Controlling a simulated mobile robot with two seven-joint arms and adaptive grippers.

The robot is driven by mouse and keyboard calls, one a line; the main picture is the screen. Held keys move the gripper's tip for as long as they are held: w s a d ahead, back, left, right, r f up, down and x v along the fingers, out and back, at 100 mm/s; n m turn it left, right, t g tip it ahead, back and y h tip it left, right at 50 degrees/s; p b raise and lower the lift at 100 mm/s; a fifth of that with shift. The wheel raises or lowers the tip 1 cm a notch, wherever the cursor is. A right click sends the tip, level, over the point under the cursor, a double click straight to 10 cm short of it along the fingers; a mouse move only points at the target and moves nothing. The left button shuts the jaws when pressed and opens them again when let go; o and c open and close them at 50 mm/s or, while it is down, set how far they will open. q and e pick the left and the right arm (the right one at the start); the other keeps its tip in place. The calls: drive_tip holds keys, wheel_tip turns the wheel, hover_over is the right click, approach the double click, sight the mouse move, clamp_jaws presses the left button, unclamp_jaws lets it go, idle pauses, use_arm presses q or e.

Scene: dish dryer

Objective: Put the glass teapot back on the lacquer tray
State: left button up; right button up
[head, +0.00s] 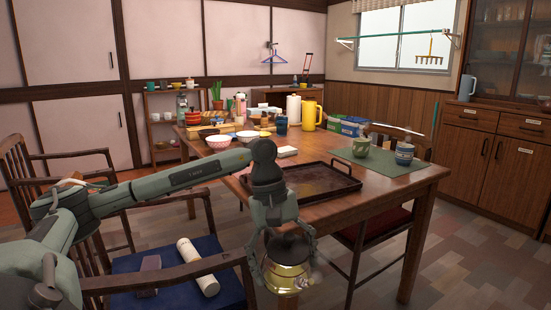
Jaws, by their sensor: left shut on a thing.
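The glass teapot (288,278) has a dark lid and yellowish contents, and it hangs upright in my left gripper (284,262) at the bottom middle of the head view. The gripper's fingers are around its upper part, on both sides. The teapot is in front of the table's near edge, apart from the tray. The lacquer tray (333,187) is dark brown with a raised rim and lies empty near the table's front edge, beyond and to the right of the gripper. My right gripper is not in view.
On the wooden table (387,200), two cups (404,153) stand on a green mat (383,169) right of the tray. Bowls (247,140), a yellow jug (311,116) and several other items crowd the far side. A chair with a blue cushion (170,275) stands at left.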

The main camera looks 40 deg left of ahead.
use_arm(q)
drive_tip(key=a+r+n+t+b, duration=0.1)
drive_tip(key=a+r+n, duration=0.5)
drive_tip(key=r, duration=0.1)
drive_tip(key=shift+s+a+r+n+t+h+b, duration=0.25)
drive_tip(key=shift+s+a+n+t+h+b, duration=0.05)
drive_tip(key=shift+s+a+t, duration=0.1)
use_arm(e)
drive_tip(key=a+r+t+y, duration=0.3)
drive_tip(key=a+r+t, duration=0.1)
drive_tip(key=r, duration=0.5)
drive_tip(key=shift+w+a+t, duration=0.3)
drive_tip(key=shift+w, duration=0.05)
use_arm(q)
drive_tip(key=shift+r, duration=0.1)
